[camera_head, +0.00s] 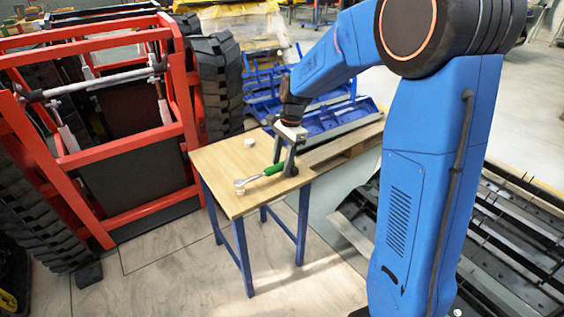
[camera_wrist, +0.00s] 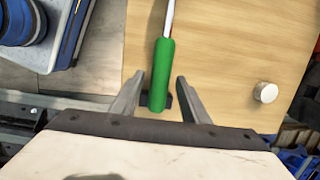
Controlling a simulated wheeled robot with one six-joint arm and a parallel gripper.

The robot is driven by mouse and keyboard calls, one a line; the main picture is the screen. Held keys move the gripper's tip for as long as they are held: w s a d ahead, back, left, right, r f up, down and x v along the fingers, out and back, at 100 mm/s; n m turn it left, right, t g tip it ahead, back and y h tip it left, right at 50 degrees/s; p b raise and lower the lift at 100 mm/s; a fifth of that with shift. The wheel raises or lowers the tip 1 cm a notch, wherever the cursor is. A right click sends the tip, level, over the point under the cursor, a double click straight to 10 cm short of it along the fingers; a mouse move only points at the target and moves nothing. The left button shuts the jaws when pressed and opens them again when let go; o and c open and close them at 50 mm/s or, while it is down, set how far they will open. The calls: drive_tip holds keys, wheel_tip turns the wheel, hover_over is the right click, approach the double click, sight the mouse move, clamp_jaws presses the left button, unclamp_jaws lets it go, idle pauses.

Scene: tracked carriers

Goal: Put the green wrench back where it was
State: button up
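The green wrench, with a green handle (camera_head: 274,169) and a metallic shaft and head, lies over the wooden top of a small blue-legged table (camera_head: 222,161). In the wrist view the green handle (camera_wrist: 161,75) runs up the picture and its shaft leaves at the top edge. My gripper (camera_head: 284,172) points down at the handle end. In the wrist view my gripper (camera_wrist: 160,78) is open, its fingers on either side of the handle with a gap at each side. A small dark piece shows behind the handle's end; what it is I cannot tell.
A white round knob (camera_head: 249,142) stands on the table's far side; another (camera_head: 239,191) is by the wrench head. One knob (camera_wrist: 266,92) shows right of the handle in the wrist view. A red frame (camera_head: 120,146) with tracks stands left; blue metalwork (camera_head: 330,118) lies behind.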

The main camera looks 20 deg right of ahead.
wheel_tip(320, 180, up, 11)
drive_tip(key=d, duration=0.2)
drive_tip(key=s+d+r+n+t, duration=0.1)
drive_tip(key=s+r+n, duration=0.25)
drive_tip(key=s, duration=0.45)
drive_tip(key=s+d+f+n+t+h, duration=0.1)
drive_tip(key=s+n, duration=0.4)
drive_tip(key=s, duration=0.7)
drive_tip(key=s+d+f+n+t+h, duration=0.1)
drive_tip(key=s+d+f+n+t, duration=0.2)
drive_tip(key=s, duration=1)
drive_tip(key=shift+s+f+n, duration=0.2)
drive_tip(key=shift+f+n, duration=0.15)
drive_tip(key=shift+n, duration=1.1)
